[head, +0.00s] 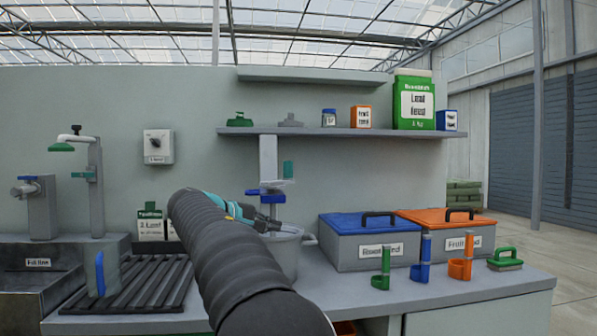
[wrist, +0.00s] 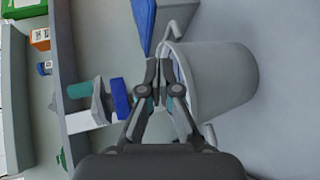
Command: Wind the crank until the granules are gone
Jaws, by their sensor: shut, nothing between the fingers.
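My gripper (head: 280,228) is shut and empty, low in front of the wall, at the rim of a grey bucket (head: 286,262). The wrist view also shows my gripper (wrist: 155,68) beside the bucket (wrist: 222,80); I cannot tell whether they touch. Above the bucket stands a grey dispenser (head: 268,155) with a blue part (head: 266,197) and a teal upright grip (head: 288,169). The blue part (wrist: 121,98) and teal grip (wrist: 80,90) also show in the wrist view. I cannot tell for sure which part is the crank. No granules are visible; the bucket's inside is mostly hidden.
A blue-lidded bin (head: 345,250) and an orange-lidded bin (head: 425,245) stand to the right, with green, blue and orange scoops before them. A drying rack (head: 150,285) and sink (head: 30,300) lie left. A shelf (head: 330,131) with packages is above.

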